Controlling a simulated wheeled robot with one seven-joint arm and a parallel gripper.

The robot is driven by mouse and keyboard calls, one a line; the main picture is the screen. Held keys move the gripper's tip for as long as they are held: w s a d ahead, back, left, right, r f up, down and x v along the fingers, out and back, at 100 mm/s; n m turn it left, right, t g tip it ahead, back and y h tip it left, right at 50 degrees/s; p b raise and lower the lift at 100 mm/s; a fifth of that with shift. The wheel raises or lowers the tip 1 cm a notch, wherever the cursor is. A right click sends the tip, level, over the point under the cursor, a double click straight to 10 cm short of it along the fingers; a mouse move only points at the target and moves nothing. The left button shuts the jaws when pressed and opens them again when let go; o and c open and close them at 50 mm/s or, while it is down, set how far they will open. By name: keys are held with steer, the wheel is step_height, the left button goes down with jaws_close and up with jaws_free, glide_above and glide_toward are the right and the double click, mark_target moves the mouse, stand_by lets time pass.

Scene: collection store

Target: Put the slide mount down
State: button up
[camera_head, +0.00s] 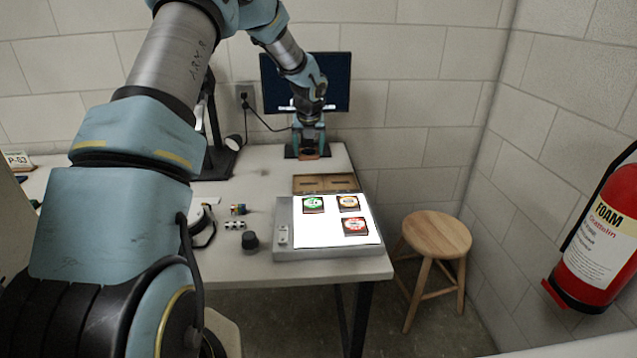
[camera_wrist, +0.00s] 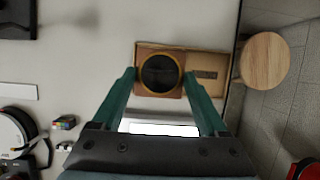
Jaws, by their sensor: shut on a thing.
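My gripper (camera_head: 308,144) is shut on a slide mount (camera_wrist: 160,73), a brown square with an orange ring around a dark round centre. In the wrist view the mount sits between the two green fingertips. In the head view it is a small brown shape that I can barely make out. A brown tray (camera_head: 325,184) with two dark slots lies on the table behind the light box. In the wrist view the tray (camera_wrist: 212,64) shows behind the mount, which covers its left part; its right slot is in sight and looks empty. The height between mount and tray is hard to tell.
A lit light box (camera_head: 290,245) bears a green mount (camera_head: 313,204), an orange mount (camera_head: 349,203) and a red mount (camera_head: 355,226). A black knob (camera_head: 250,241) and small items stand left of it. A monitor (camera_head: 340,82) is at the back, a stool (camera_head: 437,235) at right.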

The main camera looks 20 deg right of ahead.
mark_target(309, 183)
step_height(309, 183, down, 10)
steer(key=shift+r+p, duration=0.15)
steer(key=shift+p, duration=0.6)
steer(key=shift+f, duration=0.2)
steer(key=o, duration=1.2)
steer(key=shift+r, duration=0.1)
